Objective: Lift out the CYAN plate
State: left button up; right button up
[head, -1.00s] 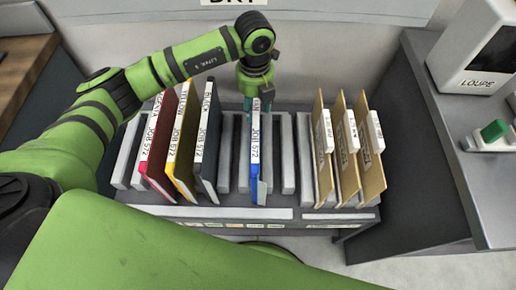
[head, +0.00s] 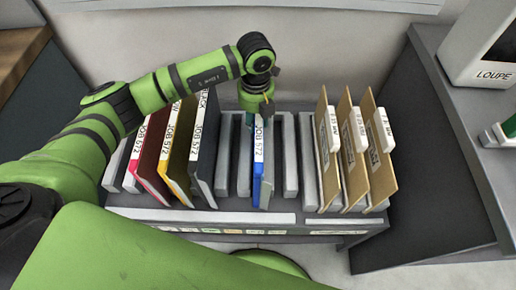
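The cyan plate (head: 260,168), blue-edged with a white "JOB 572" label, stands upright in a slot of the dark rack (head: 200,215). The magenta plate (head: 150,158), yellow plate (head: 180,158) and black plate (head: 205,150) stand left of it, leaning slightly. My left gripper (head: 257,108) points down at the far upper end of the cyan plate and covers the colour word on its label. Its fingertips are mostly hidden, so I cannot tell whether they grip the plate. My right gripper is not in view.
Three tan folders (head: 355,155) with white tabs stand at the rack's right. Empty slots flank the cyan plate. A wall is close behind the rack. A grey counter at the right holds a white loupe box (head: 480,45).

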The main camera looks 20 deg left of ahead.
pick_arm(q)
jog(key=shift+w, duration=0.1)
grip_shut()
jog(key=shift+r+p, duration=0.35)
jog(key=shift+r, duration=0.05)
notch_tip(320, 180, up, 10)
jog(key=p, duration=0.7)
jog(key=shift+r, duration=0.15)
